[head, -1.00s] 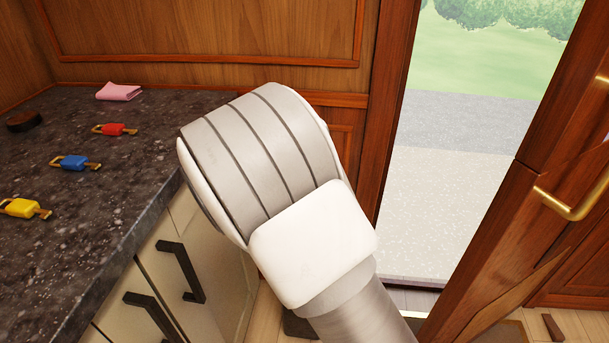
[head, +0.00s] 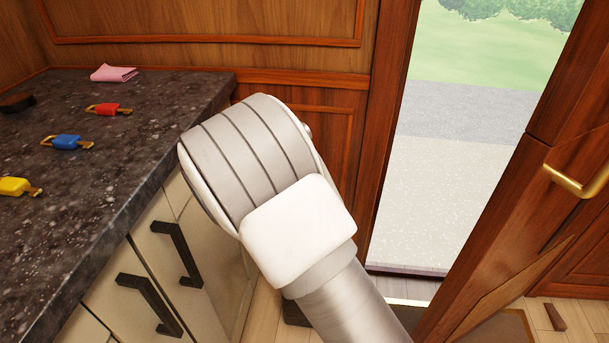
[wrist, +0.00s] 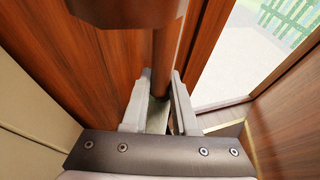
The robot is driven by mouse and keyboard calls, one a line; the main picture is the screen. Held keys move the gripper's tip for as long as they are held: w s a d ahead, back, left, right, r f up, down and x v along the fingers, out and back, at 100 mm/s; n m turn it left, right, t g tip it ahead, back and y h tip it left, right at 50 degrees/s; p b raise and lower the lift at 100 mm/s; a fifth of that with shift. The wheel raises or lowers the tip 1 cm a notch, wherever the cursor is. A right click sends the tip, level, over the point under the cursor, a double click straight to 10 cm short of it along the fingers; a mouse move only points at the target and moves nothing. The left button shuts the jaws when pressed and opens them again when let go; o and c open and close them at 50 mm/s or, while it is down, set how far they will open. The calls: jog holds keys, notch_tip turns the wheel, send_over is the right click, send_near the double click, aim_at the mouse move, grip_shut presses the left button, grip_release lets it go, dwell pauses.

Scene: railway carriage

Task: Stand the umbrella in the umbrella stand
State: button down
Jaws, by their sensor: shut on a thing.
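In the wrist view my gripper (wrist: 161,88) has its two pale fingers closed around a brown shaft. I take this shaft to be the umbrella (wrist: 163,58). It runs upward in the picture from between the fingers, and its full length and ends are not clear. In the head view my arm hides the gripper and the umbrella. A small dark grey thing (head: 296,314) shows low behind my arm, near the cabinet. I cannot tell whether it is the umbrella stand.
A dark stone counter (head: 110,190) over pale cabinets is at left. It bears a pink cloth (head: 114,73) and red (head: 108,109), blue (head: 66,142) and yellow (head: 16,186) padlock-like pieces. An open doorway (head: 440,190) lies right of centre, with a wooden door (head: 530,200) beside it.

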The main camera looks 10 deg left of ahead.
jog(key=shift+f, duration=6.9)
jog(key=c, duration=0.6)
grip_release()
jog(key=shift+f, duration=0.1)
jog(key=shift+s, duration=0.1)
jog(key=p+v, duration=0.5)
jog(key=v, duration=1.2)
jog(key=shift+s+r, duration=0.2)
jog(key=shift+r, duration=0.05)
jog(key=p+v, duration=0.2)
jog(key=v, duration=0.5)
jog(key=shift+s+p, duration=0.35)
jog(key=shift+p, duration=0.05)
